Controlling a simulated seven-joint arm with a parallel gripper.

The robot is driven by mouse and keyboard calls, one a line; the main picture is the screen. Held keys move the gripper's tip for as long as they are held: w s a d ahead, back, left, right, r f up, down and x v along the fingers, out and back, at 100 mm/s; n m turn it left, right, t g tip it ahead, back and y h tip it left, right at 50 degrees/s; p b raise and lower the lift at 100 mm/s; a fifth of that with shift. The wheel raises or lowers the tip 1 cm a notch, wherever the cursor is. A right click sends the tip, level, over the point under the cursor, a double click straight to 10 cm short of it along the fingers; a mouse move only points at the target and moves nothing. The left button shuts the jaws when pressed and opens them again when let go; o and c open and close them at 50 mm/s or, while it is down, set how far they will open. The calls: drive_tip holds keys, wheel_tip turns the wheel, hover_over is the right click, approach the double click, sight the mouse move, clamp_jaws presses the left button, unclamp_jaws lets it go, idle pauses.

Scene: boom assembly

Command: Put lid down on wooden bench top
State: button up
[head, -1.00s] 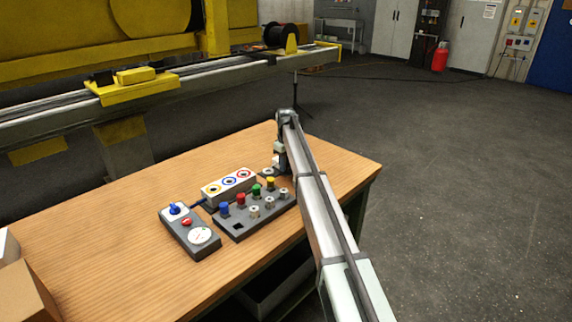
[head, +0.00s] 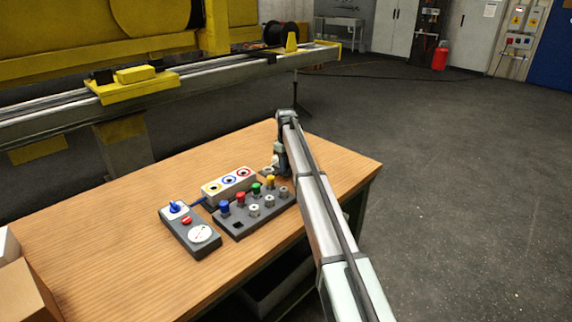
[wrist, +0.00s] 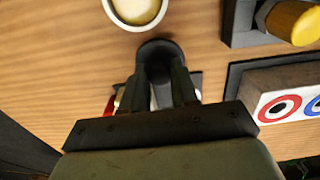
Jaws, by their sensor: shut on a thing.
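My gripper (wrist: 160,75) points down at the wooden bench top (wrist: 60,60), with its fingers close together on a dark round piece (wrist: 160,47), which looks like the lid. The fingers hide part of it, and I cannot tell whether it touches the wood. A white round cup (wrist: 138,12) with a cream-coloured inside stands just beyond it, cut off by the picture's edge. In the head view my gripper (head: 277,166) is low over the far right part of the bench top (head: 120,220), and the lid cannot be made out there.
A dark rack (head: 245,224) with coloured knobs and a grey box (head: 229,187) with coloured rings stand close to my gripper. A grey control box (head: 190,232) lies further left. Brown boxes (head: 25,290) stand at the near left. The bench's right edge is near.

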drive_tip(key=shift+f, duration=1.15)
idle(0.7)
drive_tip(key=o, duration=1)
drive_tip(key=shift+r, duration=0.1)
drive_tip(key=shift+r, duration=3.95)
